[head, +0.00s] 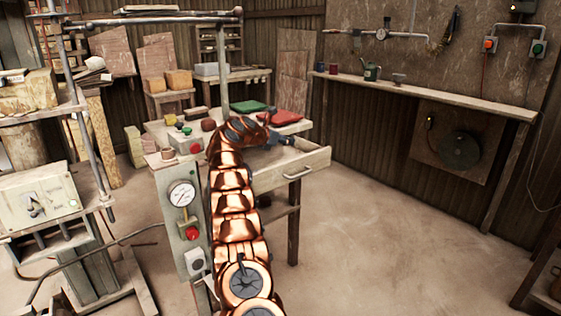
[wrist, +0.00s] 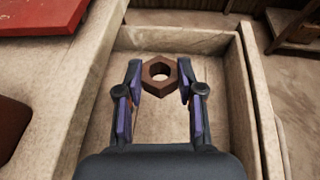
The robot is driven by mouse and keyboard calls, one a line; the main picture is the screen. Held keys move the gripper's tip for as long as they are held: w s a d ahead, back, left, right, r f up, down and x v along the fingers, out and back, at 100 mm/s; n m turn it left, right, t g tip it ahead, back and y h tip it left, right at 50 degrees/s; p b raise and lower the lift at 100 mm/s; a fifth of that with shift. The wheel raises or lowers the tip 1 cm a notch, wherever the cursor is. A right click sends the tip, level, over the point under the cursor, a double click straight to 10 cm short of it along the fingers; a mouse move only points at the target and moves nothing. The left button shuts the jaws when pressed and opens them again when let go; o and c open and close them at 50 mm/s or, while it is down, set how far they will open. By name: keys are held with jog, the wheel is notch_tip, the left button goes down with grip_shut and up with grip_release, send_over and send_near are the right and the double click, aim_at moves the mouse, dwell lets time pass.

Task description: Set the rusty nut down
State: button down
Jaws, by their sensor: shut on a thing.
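The rusty nut (wrist: 160,75) is a brown hexagonal ring with a round hole. In the wrist view it sits between the two fingertips of my gripper (wrist: 160,82), which is shut on it. Both are over the open drawer (wrist: 238,110), whose pale inside shows below and around the nut. I cannot tell how far the nut is above the drawer floor. In the head view my gripper (head: 283,143) reaches over the same drawer (head: 310,162), and the nut is not distinguishable there.
The drawer walls stand close around my gripper. A box with buttons (head: 186,144) stands left of my arm. The floor (head: 400,215) to the right is clear.

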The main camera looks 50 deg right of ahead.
aim_at(284, 159)
jog(key=shift+w+f+b, duration=0.1)
jog(key=shift+f+b, duration=0.9)
jog(key=shift+f, duration=1.8)
jog(key=shift+a+f, duration=0.1)
jog(key=shift+f, duration=0.15)
jog(key=c, duration=0.7)
grip_release()
jog(key=shift+r, duration=0.3)
jog(key=shift+b+v, duration=0.5)
jog(key=shift+v, duration=5.45)
jog(key=shift+a+f, duration=0.1)
